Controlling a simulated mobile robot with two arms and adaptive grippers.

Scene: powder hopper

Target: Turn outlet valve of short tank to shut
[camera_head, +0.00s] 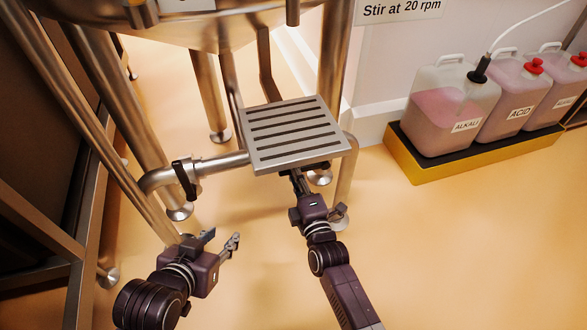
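The metal tank (215,30) stands on legs at the top, with only its rounded bottom in view. A steel outlet pipe (222,162) runs below it to an elbow at the left. The outlet valve's black handle (185,181) sits on this pipe and appears to lie across it. My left gripper (222,238) is open and empty, below and right of the handle, apart from it. My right gripper (299,178) is at the front edge of the slatted metal plate (295,134). Its fingertips are partly hidden there, so I cannot tell its opening or any grip.
Tank legs (207,95) and a dark frame (85,215) stand at the left. The floor (460,250) at the lower right is clear.

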